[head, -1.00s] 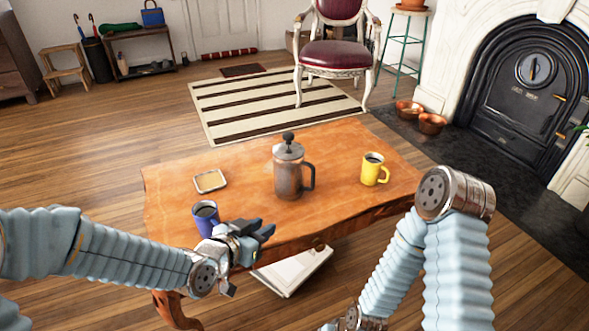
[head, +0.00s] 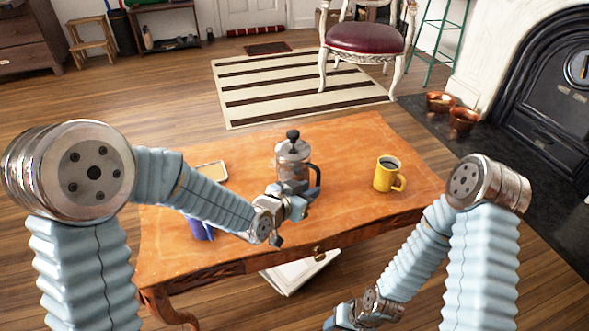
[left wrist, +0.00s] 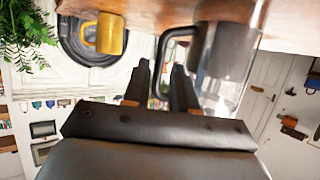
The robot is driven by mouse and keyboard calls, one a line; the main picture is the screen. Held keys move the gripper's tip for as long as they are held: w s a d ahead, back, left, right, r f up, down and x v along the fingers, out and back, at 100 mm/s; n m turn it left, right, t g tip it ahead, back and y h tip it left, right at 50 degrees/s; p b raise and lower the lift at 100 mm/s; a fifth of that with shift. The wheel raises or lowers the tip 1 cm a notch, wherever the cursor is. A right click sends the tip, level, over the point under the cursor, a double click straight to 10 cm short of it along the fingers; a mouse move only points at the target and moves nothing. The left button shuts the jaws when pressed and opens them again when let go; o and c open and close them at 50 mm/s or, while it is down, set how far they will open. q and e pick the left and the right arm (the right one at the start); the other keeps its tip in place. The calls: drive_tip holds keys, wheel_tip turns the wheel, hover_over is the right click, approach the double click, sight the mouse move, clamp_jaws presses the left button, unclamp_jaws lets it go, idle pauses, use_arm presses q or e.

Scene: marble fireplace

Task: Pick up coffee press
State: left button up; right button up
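The coffee press (head: 292,160), with a clear body, metal lid, black knob and dark handle, stands upright on the wooden table (head: 230,250). My left gripper (head: 303,203) is in front of it and hides its lower part. In the left wrist view the gripper (left wrist: 163,75) has its two dark fingers apart, with a gap between them. The press (left wrist: 228,65) is beside the right-hand finger, its handle (left wrist: 168,42) close to the fingertips; I cannot tell whether they touch. My right gripper (head: 345,316) is low at the bottom of the head view, away from the press.
A yellow mug (head: 384,176) stands right of the press; it also shows in the left wrist view (left wrist: 104,34). A blue mug (head: 199,228) is partly behind my left arm. A small tray (head: 212,171) lies at the left. The table's back right is clear.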

sight(317, 184)
use_arm(q)
drive_tip(key=x, duration=0.5)
drive_tip(key=shift+w+d+p, duration=0.25)
drive_tip(key=shift+p, duration=0.15)
clamp_jaws()
idle(0.9)
drive_tip(key=shift+r, duration=0.1)
